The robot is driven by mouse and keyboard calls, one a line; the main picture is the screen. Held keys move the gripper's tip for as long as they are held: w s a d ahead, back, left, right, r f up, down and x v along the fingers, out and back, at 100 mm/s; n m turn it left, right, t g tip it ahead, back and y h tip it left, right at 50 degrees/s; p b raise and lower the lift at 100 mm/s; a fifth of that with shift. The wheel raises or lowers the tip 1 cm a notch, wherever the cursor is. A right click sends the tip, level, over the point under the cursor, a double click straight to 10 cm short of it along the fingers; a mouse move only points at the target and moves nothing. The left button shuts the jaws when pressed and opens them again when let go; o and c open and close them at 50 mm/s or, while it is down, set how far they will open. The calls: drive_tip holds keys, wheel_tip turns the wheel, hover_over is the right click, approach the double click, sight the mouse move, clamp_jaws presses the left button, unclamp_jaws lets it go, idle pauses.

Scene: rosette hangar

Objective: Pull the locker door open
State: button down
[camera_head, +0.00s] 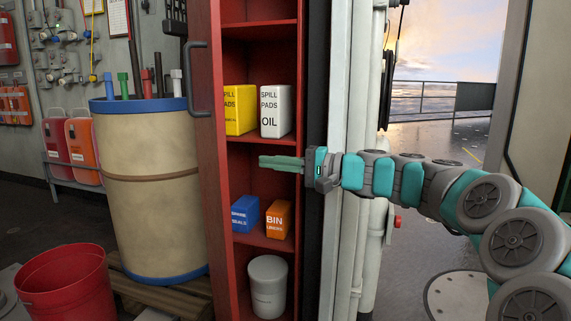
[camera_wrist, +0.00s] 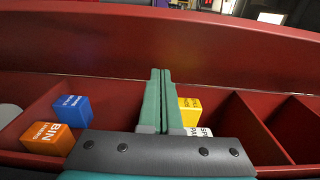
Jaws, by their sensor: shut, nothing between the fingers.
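The red locker (camera_head: 263,150) stands open in the head view, its shelves showing. Its door (camera_head: 208,180) is swung out on the left, seen nearly edge-on, with a dark grey bar handle (camera_head: 192,80) on its outer side. My gripper (camera_head: 264,162) is shut and empty. It points left in front of the locker's middle shelf bay, with its tips short of the door. In the wrist view my shut fingers (camera_wrist: 163,72) reach toward the red inner face of the door (camera_wrist: 110,40). Whether they touch it cannot be told. The handle is hidden there.
Shelves hold a yellow box (camera_head: 239,110), a white box (camera_head: 275,111), a blue box (camera_head: 245,216), an orange box (camera_head: 278,220) and a white bucket (camera_head: 268,286). A beige drum (camera_head: 150,190) and red bucket (camera_head: 65,285) stand left of the door. Pipes (camera_head: 365,120) stand right.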

drive_tip(key=a, duration=0.7)
drive_tip(key=shift+s, duration=0.2)
drive_tip(key=shift+a, duration=0.15)
